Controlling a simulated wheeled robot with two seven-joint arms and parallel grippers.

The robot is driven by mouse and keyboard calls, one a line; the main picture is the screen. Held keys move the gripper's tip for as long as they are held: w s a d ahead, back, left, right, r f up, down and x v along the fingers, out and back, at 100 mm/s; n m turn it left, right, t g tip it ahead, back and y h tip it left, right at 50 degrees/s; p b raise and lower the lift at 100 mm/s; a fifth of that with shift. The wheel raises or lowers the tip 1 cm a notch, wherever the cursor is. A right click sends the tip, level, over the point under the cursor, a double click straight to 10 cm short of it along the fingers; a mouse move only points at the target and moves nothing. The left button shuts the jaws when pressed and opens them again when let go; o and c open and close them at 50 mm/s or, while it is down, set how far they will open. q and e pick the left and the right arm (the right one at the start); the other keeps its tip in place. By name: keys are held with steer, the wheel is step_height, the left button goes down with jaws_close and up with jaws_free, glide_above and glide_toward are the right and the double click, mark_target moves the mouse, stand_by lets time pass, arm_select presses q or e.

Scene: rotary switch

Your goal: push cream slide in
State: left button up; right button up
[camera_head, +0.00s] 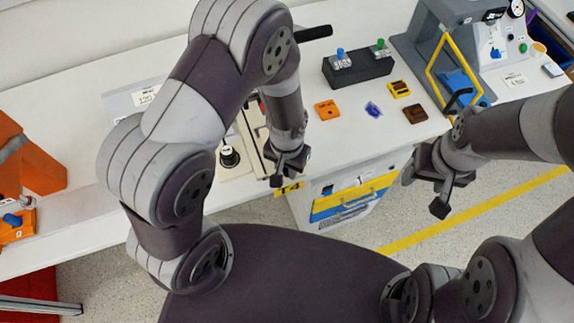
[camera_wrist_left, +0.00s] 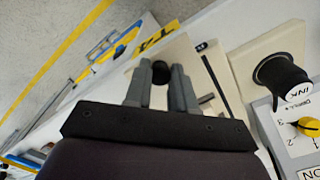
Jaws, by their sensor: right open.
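A cream slide plate (camera_wrist_left: 184,62) lies at the table's front edge in the left wrist view, with a black round knob (camera_wrist_left: 159,71). In the head view, my left arm hides most of this spot. My left gripper (camera_head: 283,172) is low at the front edge beside the cream board. In the left wrist view its two fingers (camera_wrist_left: 161,75) stand one on each side of the black knob; whether they touch it I cannot tell. My right gripper (camera_head: 424,192) is open and empty, over the floor in front of the table, away from the slide.
A black cylindrical knob on a cream base (camera_head: 230,157) stands left of my left gripper. A yellow rotary knob (camera_wrist_left: 311,126) is near it. A black box with two switches (camera_head: 357,68) and several small coloured pieces lie further back. A drawer cabinet (camera_head: 345,200) stands below the front edge.

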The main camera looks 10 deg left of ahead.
arm_select(q)
jaws_close()
steer(key=w+a, duration=0.1)
steer(key=w, duration=0.1)
steer(key=w+a, duration=0.2)
steer(key=w, duration=0.1)
steer(key=w+a, duration=0.1)
steer(key=w, duration=0.1)
steer(key=shift+w+a, duration=0.15)
steer(key=shift+a, duration=0.25)
steer(key=o, duration=0.8)
jaws_free()
steer(key=shift+o, duration=0.2)
step_height(320, 180, up, 13)
steer(key=shift+f, duration=0.15)
